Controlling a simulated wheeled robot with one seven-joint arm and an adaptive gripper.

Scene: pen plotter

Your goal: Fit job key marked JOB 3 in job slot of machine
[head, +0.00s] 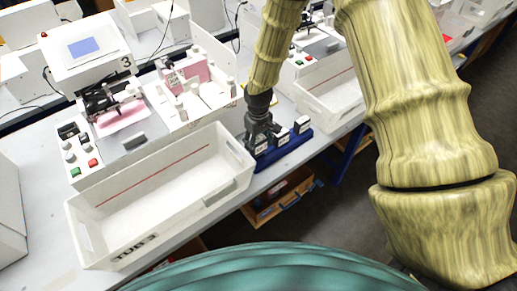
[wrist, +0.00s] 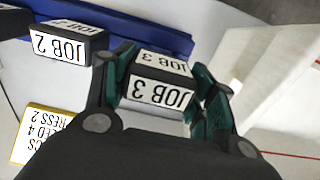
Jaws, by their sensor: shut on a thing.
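The job key marked JOB 3 (wrist: 158,90) is a dark block with white labels on two faces. It sits between the green-lined fingers of my gripper (wrist: 163,82), which is shut on it. In the head view my gripper (head: 258,138) points down at the left part of the blue key rack (head: 285,150). I cannot tell whether the key is clear of the rack. The JOB 2 key (wrist: 66,44) stands left of my gripper in the wrist view. The machine marked 3 (head: 105,140) stands to the left. I cannot make out its job slot for sure.
A white tub marked TUB 3 (head: 150,243) stands in front of the machine, left of the rack. Another white tub (head: 325,95) is right of the rack. A yellow-edged card (wrist: 36,132) lies near JOB 2. The table's front edge runs close by the rack.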

